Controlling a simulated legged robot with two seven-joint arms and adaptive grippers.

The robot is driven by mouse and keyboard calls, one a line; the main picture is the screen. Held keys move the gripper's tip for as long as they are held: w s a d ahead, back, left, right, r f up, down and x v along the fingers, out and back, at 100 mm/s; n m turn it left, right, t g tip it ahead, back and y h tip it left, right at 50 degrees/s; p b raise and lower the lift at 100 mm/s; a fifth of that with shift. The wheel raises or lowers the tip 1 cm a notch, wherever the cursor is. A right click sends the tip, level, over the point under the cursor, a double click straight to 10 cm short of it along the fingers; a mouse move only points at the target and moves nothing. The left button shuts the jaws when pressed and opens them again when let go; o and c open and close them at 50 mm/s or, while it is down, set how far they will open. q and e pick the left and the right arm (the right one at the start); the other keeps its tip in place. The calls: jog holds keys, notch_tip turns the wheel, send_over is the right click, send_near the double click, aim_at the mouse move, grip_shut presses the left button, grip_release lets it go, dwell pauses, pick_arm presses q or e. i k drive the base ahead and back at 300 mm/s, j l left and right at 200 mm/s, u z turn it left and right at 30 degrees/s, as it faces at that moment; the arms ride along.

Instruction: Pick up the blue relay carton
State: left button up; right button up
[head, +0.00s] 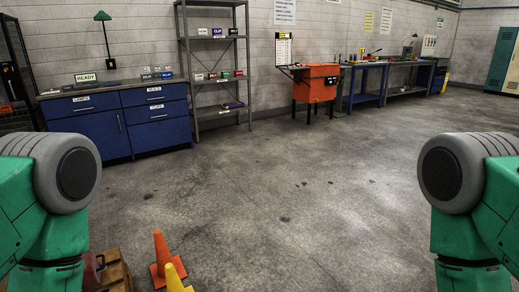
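I cannot make out a blue relay carton for certain. Small boxes with labels too small to read stand across the room on the grey shelf rack (182,62); a purple one marked CLIP (218,32) is on an upper shelf. A flat purple-blue item (233,105) lies on a low shelf. Several small labelled items (157,74) stand on the counter of the blue cabinet. Only green and grey parts of my arms show at the left and right edges. Both grippers are out of view.
The blue drawer cabinet (88,129) stands at the left wall. An orange cabinet (315,87) and blue workbenches (362,99) stand farther right. An orange cone (161,256), a yellow cone (174,279) and a brown box (116,272) are close in front. The middle floor is clear.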

aim_at(164, 76)
jog(key=i+l+z, duration=0.3)
jog(key=z, duration=0.15)
jog(key=i+l+z, duration=0.1)
jog(key=i+z, duration=0.85)
jog(key=i+u, duration=0.25)
jog(key=i, duration=0.15)
jog(key=i+l+u, duration=0.15)
jog(key=i+u, duration=0.15)
jog(key=i+j+u, duration=0.15)
jog(key=u, duration=0.25)
jog(key=i+u, duration=0.6)
jog(key=u, duration=0.2)
jog(key=i+u, duration=0.25)
jog(key=u, duration=0.15)
jog(key=i+l+u, duration=0.1)
jog(key=i+u, duration=0.2)
jog(key=i, duration=3.5)
